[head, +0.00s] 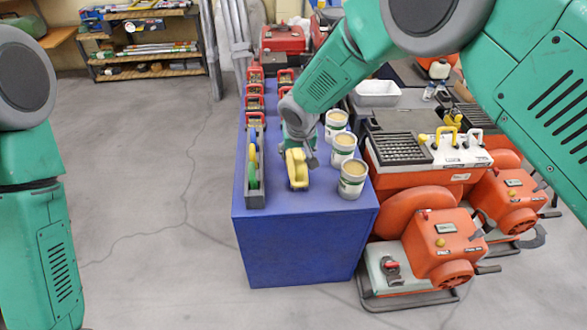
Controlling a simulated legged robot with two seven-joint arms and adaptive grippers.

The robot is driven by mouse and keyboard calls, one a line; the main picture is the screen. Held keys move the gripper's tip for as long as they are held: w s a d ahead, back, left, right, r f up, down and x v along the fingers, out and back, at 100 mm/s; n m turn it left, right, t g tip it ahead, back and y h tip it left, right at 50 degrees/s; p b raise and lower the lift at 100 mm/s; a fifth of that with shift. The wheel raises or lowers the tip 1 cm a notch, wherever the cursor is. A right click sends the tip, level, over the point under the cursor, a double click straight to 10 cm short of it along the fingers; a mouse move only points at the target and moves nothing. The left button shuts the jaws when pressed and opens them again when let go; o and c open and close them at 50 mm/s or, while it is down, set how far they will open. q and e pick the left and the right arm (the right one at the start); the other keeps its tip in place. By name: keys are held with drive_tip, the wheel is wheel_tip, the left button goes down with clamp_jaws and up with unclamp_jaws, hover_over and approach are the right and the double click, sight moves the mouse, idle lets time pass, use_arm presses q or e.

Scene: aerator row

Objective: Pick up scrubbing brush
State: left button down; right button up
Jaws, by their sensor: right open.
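A yellow object with an arched shape, which looks like the scrubbing brush (297,170), sits on the blue table (305,240) near its front half. My right gripper (300,150) is open and reaches down over the far end of the yellow object. Its fingers are small and partly hidden, so I cannot tell whether they touch it. My left arm hangs at the left edge, and its gripper is out of view.
A grey narrow tray (255,200) with green, yellow and blue items stands left of the yellow object. Several open cans, the nearest (352,180), stand to its right. Orange machines (445,245) crowd the right. Floor at left is clear.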

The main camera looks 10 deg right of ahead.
sight(299, 156)
drive_tip(key=shift+w+d+f, duration=0.1)
drive_tip(key=shift+d+f, duration=0.15)
drive_tip(key=shift+d, duration=0.1)
drive_tip(key=b+x, duration=0.1)
drive_tip(key=x, duration=0.1)
drive_tip(key=w+b+x, duration=0.1)
drive_tip(key=x, duration=0.1)
drive_tip(key=shift+d+f, duration=0.1)
drive_tip(key=shift+d, duration=0.05)
drive_tip(key=shift+w+a+f+b, duration=0.2)
drive_tip(key=shift+a+b, duration=0.05)
drive_tip(key=shift+b, duration=0.1)
drive_tip(key=shift+a, duration=0.3)
drive_tip(key=shift+d, duration=0.4)
clamp_jaws()
use_arm(q)
drive_tip(key=shift+d+f, duration=0.3)
drive_tip(key=shift+f, duration=0.3)
drive_tip(key=shift+d+f, duration=0.25)
drive_tip(key=shift+f, duration=0.3)
